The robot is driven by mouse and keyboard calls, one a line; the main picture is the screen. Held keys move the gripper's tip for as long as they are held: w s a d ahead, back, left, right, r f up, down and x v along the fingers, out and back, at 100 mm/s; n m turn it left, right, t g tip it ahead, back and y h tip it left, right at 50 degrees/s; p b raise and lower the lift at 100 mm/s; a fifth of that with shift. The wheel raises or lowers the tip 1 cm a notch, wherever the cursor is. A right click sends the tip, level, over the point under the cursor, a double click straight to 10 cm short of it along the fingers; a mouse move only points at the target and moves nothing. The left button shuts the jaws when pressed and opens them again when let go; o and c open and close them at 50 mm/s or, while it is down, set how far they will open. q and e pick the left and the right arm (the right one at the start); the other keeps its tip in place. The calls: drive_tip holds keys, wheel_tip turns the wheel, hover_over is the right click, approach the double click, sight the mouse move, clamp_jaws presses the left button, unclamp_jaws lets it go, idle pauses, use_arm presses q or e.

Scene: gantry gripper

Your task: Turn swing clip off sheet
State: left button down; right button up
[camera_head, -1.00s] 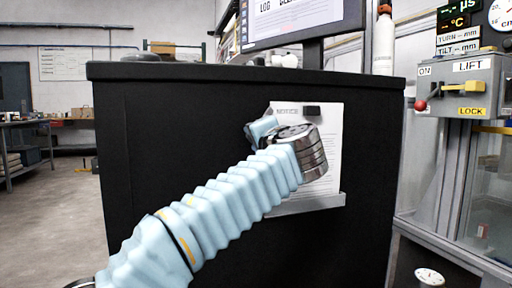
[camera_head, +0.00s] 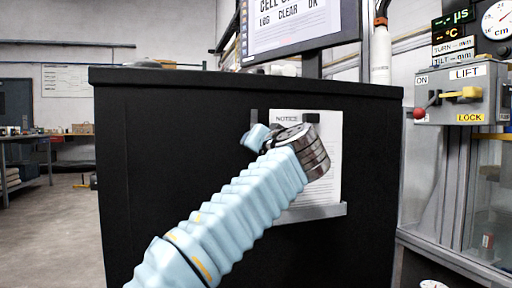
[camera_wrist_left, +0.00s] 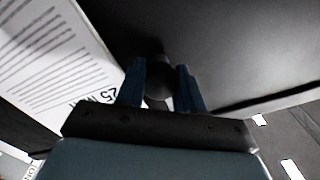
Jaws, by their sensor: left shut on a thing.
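The white notice sheet (camera_head: 325,150) is upright on the front of the black cabinet, its lower left behind my arm. A dark clip (camera_head: 311,117) lies over its top edge. A dark grey upright bar, seemingly the swing clip (camera_head: 254,116), shows just left of the sheet, apart from it. My left gripper (camera_head: 254,138) is at the bar's lower end, beside the sheet's left edge. In the left wrist view its blue fingers (camera_wrist_left: 163,88) are shut on a dark round part (camera_wrist_left: 158,75), seemingly the clip's knob. The sheet (camera_wrist_left: 50,65) lies left of them. My right gripper is not in view.
The black cabinet (camera_head: 170,180) fills the middle. A ledge (camera_head: 310,213) runs under the sheet. A monitor (camera_head: 290,28) stands above. At right is a control box (camera_head: 462,95) with red and yellow handles. Open floor is at left.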

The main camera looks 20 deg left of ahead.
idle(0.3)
use_arm(q)
drive_tip(key=c, duration=0.7)
unclamp_jaws()
drive_tip(key=shift+c, duration=0.2)
drive_tip(key=b+v, duration=0.1)
drive_tip(key=v, duration=1.3)
drive_tip(key=shift+w, duration=0.1)
